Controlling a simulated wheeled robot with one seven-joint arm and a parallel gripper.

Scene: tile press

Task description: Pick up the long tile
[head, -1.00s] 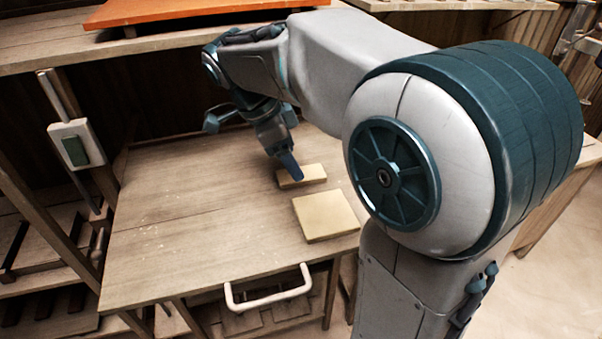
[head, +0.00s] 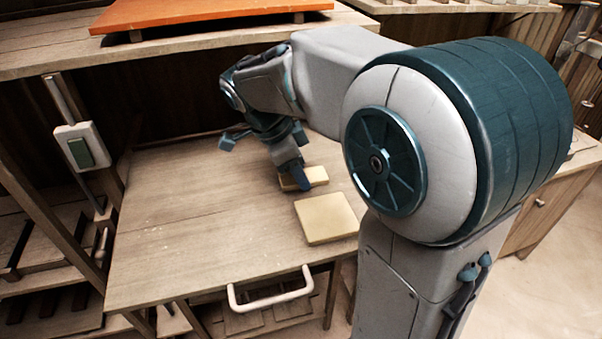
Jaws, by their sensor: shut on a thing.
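The long tile (head: 317,174) is a narrow pale yellow slab on the wooden worktop, behind a second, squarer tile. My gripper (head: 302,183) points down at the long tile and is shut on it near its middle. The fingers hide part of the tile. The tile looks level and at worktop height; I cannot tell whether it is clear of the surface. The squarer yellow tile (head: 326,218) lies flat just in front of it, a small gap apart.
The wooden worktop (head: 190,225) is bare to the left of the tiles. A white handle (head: 270,301) sticks out below its front edge. An orange board (head: 190,12) lies on the shelf above.

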